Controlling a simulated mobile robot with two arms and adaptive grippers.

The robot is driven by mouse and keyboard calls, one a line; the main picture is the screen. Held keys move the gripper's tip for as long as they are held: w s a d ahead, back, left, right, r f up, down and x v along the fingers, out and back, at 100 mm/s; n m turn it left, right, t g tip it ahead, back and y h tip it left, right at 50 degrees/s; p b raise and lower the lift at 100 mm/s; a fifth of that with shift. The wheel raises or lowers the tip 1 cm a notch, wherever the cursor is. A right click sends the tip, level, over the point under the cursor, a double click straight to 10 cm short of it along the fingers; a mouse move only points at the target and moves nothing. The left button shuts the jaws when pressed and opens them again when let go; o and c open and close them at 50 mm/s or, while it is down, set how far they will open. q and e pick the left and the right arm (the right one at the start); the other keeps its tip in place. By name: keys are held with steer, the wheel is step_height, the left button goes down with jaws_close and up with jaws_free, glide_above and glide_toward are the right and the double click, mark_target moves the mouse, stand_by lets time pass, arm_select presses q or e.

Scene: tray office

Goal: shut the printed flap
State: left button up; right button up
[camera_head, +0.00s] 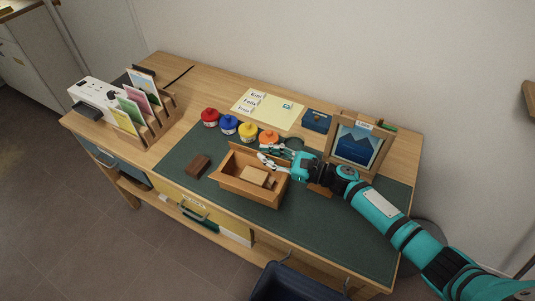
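An upright wooden-framed panel printed with a blue mountain picture (357,145) stands at the right rear of the desk; I cannot tell for certain that it is the printed flap. An open wooden box (238,188) sits on the green mat, with a light wooden block (255,175) inside. My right gripper (264,154) is over the rear right part of the box, left of the picture panel. Its two pale fingers appear spread, with nothing seen between them. Its arm comes in from the lower right and covers the mat below the panel. My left gripper is not in view.
A dark brown block (197,165) lies left of the box. Red (209,117), blue (228,125), yellow (247,132) and orange (269,137) pots stand behind it. A card rack (155,125) is at left.

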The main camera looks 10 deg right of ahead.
jaws_close()
steer(key=shift+s+f+n+b, duration=0.1)
steer(key=shift+f+n+b, duration=0.05)
steer(key=shift+n+b, duration=0.15)
steer(key=n+b, duration=0.2)
steer(key=s+n+b, duration=0.1)
steer(key=n+b, duration=0.1)
steer(key=a+f+n+b, duration=0.1)
steer(key=n+b, duration=0.1)
steer(key=shift+s+b, duration=0.35)
stand_by(0.4)
stand_by(0.4)
steer(key=o, duration=0.5)
jaws_free()
steer(key=shift+r+n, duration=0.15)
steer(key=shift+n, duration=0.15)
step_height(320, 180, up, 10)
steer(key=shift+f, duration=0.1)
